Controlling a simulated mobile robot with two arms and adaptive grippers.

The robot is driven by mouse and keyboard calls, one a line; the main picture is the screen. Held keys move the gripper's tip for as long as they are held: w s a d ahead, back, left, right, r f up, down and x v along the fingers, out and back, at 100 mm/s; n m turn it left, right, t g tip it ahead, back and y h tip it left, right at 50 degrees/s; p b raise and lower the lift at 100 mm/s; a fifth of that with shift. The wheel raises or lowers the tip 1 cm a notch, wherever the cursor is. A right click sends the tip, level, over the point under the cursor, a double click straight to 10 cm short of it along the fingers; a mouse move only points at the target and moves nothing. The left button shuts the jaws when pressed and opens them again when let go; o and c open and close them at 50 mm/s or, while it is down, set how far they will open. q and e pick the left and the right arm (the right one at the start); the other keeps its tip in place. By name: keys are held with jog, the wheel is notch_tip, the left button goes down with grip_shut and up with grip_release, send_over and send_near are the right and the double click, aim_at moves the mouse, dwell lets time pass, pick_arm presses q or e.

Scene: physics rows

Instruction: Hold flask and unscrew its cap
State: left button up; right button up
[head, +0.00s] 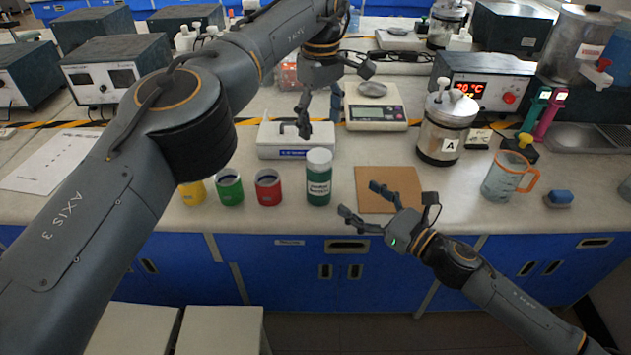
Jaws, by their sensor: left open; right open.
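A green flask (319,188) with a white label stands upright near the front of the bench. Its pale cap (319,157) sits on top. My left gripper (318,119) is open and empty above and behind the flask, with its fingers pointing down, apart from the cap. My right gripper (358,203) is open and empty to the right of the flask, low near the bench's front edge, with its fingers pointing left towards the flask but not touching it.
Yellow, green (229,188) and red (268,187) jars stand left of the flask. A brown board (388,188) lies to its right. A white scale (375,106) and a steel canister (446,127) stand behind. A beaker with an orange handle (508,177) is at the right.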

aim_at(329, 177)
pick_arm(q)
jog(key=shift+w+f, duration=0.1)
pick_arm(e)
jog(key=x, duration=1.2)
jog(key=shift+w+a+f, duration=0.1)
jog(key=shift+w, duration=0.1)
pick_arm(q)
jog(key=shift+a, duration=0.1)
pick_arm(e)
grip_shut()
pick_arm(q)
jog(key=m, duration=0.3)
jog(key=shift+m, duration=0.4)
jog(key=shift+f+m, duration=0.15)
jog(key=shift+m, duration=0.15)
jog(key=shift+f, duration=3.85)
